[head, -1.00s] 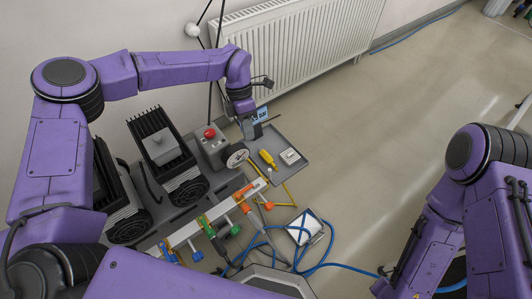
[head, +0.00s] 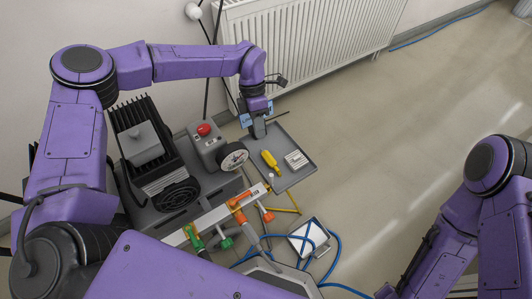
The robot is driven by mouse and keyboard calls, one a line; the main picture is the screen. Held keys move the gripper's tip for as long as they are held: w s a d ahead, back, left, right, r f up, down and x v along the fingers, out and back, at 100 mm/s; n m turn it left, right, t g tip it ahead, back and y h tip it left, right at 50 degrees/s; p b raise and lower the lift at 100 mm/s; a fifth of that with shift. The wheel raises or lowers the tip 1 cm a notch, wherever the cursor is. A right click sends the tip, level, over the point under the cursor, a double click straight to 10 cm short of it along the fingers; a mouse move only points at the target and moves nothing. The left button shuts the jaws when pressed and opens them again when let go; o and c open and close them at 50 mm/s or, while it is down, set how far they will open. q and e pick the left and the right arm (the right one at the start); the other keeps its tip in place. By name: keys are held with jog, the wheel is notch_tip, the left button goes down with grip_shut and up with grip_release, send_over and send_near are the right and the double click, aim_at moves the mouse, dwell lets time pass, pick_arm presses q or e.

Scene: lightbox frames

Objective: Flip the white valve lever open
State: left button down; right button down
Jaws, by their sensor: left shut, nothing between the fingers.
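A white manifold bar (head: 218,213) runs diagonally at lower centre in the head view. Valves with coloured handles sit along it, a green one (head: 191,233) and an orange one (head: 238,212). A small pale knob (head: 270,176) stands by its upper right end; I cannot tell for sure whether it is the white lever. My left gripper (head: 258,131) points down, shut and empty, by the upper left edge of the grey tray, apart from the manifold and beyond it. My right arm shows at the right, but its gripper is out of view.
The grey tray (head: 304,175) holds a yellow tool (head: 270,160) and a pale block (head: 296,160). A grey box with a red button (head: 204,129) and a round gauge (head: 233,156) stand left of my left gripper. A black finned motor (head: 165,115) and blue hose (head: 337,248) are near. The floor right is clear.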

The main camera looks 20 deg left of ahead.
aim_at(271, 181)
pick_arm(q)
jog(key=b+x, duration=0.1)
jog(key=x, duration=0.8)
jog(key=s+d, duration=0.2)
jog(key=shift+s+f, duration=0.2)
jog(key=shift+s, duration=0.15)
jog(key=shift+s+d, duration=0.3)
jog(key=shift+s, duration=0.05)
pick_arm(e)
jog(key=shift+f, duration=0.65)
pick_arm(q)
jog(key=shift+s+r+p, duration=0.1)
jog(key=shift+r+p, duration=0.1)
jog(key=shift+p, duration=0.1)
jog(key=shift+d+y, duration=0.2)
jog(key=shift+y, duration=0.1)
jog(key=shift+s, duration=0.1)
pick_arm(e)
jog(key=shift+s+d+r, duration=0.2)
jog(key=shift+s+r, duration=0.15)
jog(key=shift+r, duration=0.3)
pick_arm(q)
jog(key=shift+p, duration=0.35)
pick_arm(e)
jog(key=shift+r, duration=0.1)
